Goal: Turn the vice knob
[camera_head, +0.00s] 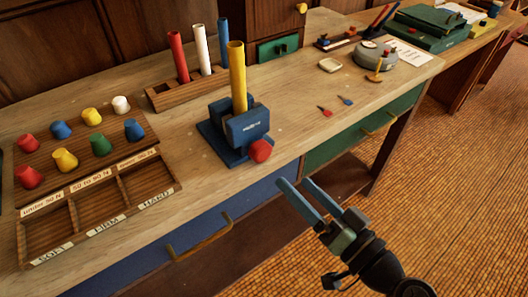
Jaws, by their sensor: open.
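The blue vice (246,130) stands on the wooden desk near its front edge, with a yellow rod (238,78) upright in it. Its red knob (260,151) faces the front edge of the desk. My gripper (297,189) is open and empty. In the picture it is below and right of the knob, apart from it, in front of the desk.
A wooden sorting tray (100,208) with labelled compartments and several coloured knobs is at left. A wooden rack (187,89) holds red, white and blue rods behind the vice. Drawer handles (201,240) stick out below the desk. Small darts (324,111) lie right of the vice.

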